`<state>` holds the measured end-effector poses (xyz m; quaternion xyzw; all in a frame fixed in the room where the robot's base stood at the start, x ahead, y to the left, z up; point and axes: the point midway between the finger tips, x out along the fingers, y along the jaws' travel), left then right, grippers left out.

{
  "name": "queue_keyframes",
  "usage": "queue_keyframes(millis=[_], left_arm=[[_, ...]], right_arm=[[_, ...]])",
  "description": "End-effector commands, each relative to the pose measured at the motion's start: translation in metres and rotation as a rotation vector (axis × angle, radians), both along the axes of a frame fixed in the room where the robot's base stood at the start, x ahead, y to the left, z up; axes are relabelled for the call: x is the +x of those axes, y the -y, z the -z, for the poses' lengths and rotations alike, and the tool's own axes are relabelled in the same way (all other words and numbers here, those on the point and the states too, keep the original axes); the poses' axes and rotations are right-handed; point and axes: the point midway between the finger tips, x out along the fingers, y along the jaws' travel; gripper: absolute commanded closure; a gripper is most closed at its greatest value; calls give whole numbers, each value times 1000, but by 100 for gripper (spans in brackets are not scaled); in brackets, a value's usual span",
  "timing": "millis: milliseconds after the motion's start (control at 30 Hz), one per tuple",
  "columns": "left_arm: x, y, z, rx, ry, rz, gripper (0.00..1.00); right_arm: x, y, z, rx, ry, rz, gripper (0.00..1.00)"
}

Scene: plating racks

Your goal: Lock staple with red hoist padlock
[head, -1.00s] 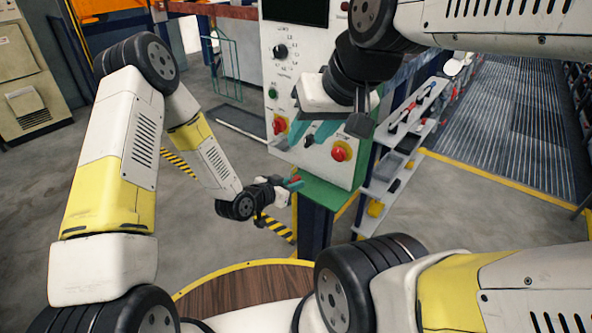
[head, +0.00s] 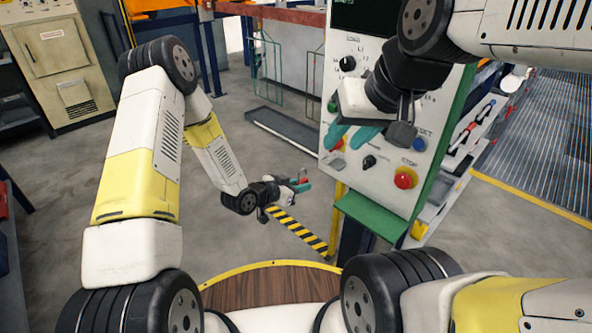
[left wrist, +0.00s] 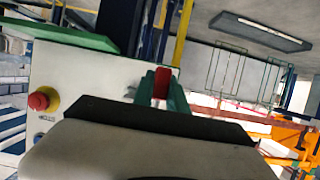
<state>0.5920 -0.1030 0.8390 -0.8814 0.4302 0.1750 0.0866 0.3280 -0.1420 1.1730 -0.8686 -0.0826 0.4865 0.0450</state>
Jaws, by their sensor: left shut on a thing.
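My left gripper (head: 303,184) is shut on a small red padlock (head: 304,181), low and left of the control panel, apart from it. The left wrist view also shows the red padlock (left wrist: 161,83) between the teal fingers; its shackle cannot be made out. I cannot make out the staple in either view.
The panel carries a red stop button (head: 405,178), a blue button (head: 419,145) and a black knob (head: 348,64). A green ledge (head: 372,216) runs along its bottom. Wire racks (head: 268,65) stand behind. Open floor lies left of the panel.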

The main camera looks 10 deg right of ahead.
Motion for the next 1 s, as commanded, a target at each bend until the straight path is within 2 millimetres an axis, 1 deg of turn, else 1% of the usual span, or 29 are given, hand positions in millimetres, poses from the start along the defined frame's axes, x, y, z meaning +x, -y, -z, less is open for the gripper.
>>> queue_keyframes(millis=[1000], left_arm=[[30, 39, -1, -1, 2, 0, 100]], right_arm=[[0, 0, 0, 0, 0, 0, 64]])
